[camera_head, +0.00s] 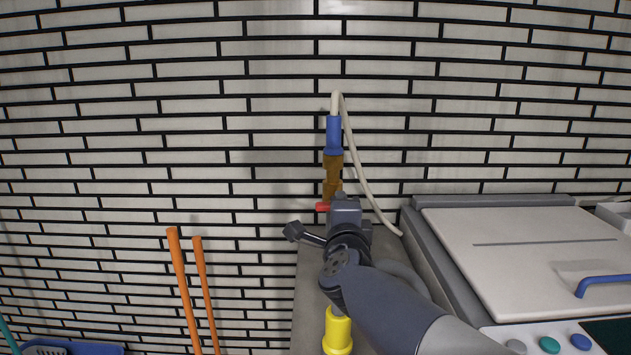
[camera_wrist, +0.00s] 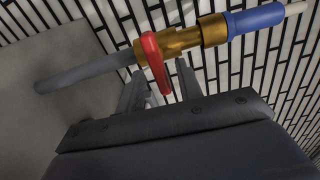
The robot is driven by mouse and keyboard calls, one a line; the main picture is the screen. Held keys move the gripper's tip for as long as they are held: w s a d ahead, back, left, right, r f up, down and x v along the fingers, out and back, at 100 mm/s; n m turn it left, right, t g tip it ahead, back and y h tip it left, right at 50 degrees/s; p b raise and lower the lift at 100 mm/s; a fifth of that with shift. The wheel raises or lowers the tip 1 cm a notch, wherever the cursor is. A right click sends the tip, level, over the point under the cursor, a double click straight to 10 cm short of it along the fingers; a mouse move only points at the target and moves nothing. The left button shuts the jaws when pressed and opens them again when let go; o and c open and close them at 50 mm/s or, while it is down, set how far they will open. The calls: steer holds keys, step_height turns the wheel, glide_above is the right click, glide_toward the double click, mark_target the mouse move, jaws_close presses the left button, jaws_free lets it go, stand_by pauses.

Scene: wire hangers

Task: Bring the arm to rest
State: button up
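My gripper (camera_head: 338,203) is in front of a brass valve (camera_head: 332,172) on the brick wall. In the wrist view my gripper (camera_wrist: 160,82) shows its two fingers spread apart, and the valve's red lever (camera_wrist: 154,62) lies between them. There is a gap beside the lever, so the fingers do not look closed on it. The brass valve body (camera_wrist: 182,40) runs just beyond the fingertips; whether they touch it I cannot tell. In the head view the red lever (camera_head: 322,206) shows at the left of my gripper. My arm reaches in from the lower right.
A blue connector (camera_head: 333,134) and white hose (camera_head: 362,172) rise from the valve. A white-lidded machine (camera_head: 520,250) with a blue handle (camera_head: 604,283) stands right. Two orange poles (camera_head: 181,285) stand left, near a blue basket (camera_head: 72,347). A yellow object (camera_head: 337,332) is below my arm.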

steer(key=s+p, duration=0.2)
steer(key=s, duration=0.7)
steer(key=shift+n, duration=0.3)
steer(key=w, duration=0.3)
steer(key=w+b, duration=0.1)
steer(key=w, duration=0.7)
steer(key=shift+r+b, duration=0.25)
steer(key=shift+b, duration=0.05)
steer(key=shift+s+r+n+p, duration=0.15)
steer(key=shift+r+n+p, duration=0.05)
steer(key=shift+n+p, duration=0.9)
steer(key=shift+a+n+p, duration=0.1)
steer(key=shift+n+p, duration=1.2)
steer(key=shift+n, duration=0.8)
